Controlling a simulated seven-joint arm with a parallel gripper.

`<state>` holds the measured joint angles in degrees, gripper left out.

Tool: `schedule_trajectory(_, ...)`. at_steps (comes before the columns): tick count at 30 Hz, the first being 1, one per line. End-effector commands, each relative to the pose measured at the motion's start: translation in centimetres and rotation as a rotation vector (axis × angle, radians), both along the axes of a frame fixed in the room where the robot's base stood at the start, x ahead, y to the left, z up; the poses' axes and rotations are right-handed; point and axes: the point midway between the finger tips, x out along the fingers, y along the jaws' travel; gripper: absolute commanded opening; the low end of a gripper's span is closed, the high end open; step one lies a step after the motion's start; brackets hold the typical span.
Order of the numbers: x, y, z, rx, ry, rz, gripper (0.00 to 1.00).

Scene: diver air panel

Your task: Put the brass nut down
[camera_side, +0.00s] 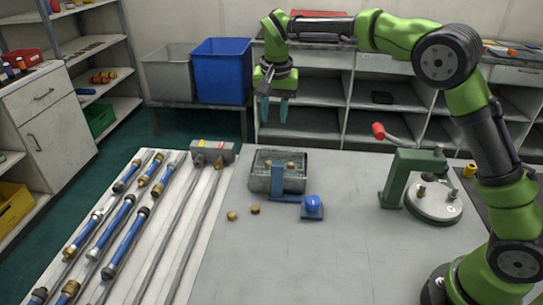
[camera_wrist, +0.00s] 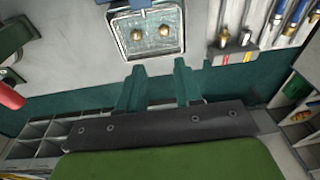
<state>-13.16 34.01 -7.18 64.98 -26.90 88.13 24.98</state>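My gripper (camera_side: 274,112) is raised above the far edge of the grey table, behind the clear-walled metal tray (camera_side: 259,184). Its two teal fingers are apart with nothing visible between them; the wrist view also shows the gripper (camera_wrist: 159,75) open and empty. Two small brass pieces, a left one (camera_side: 231,216) and a right one (camera_side: 255,209), lie on bare table in front of the tray. Two more brass pieces, a left one (camera_wrist: 138,34) and a right one (camera_wrist: 164,31), sit inside the tray. I cannot tell which piece is the brass nut.
A blue knob (camera_side: 313,203) on a blue base stands at the tray's front right. A green press (camera_side: 398,178) with a red-tipped lever stands right. Blue hoses and metal rods lie on the white rack (camera_side: 172,225) at left. The front middle of the table is clear.

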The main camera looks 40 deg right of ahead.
Motion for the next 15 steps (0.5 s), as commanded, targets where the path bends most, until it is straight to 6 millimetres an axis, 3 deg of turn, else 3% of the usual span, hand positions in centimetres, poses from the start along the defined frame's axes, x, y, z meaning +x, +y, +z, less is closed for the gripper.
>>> schedule_trajectory(3,-3.7,-1.3,3.7,0.052,-0.061,0.059,0.34)
schedule_trajectory(7,-8.9,-2.3,6.6,0.1,-0.142,0.143,0.34)
schedule_trajectory(11,-14.5,-2.9,7.9,0.128,-0.234,0.223,0.34)
schedule_trajectory(15,-20.5,-3.1,7.7,0.134,-0.339,0.303,0.34)
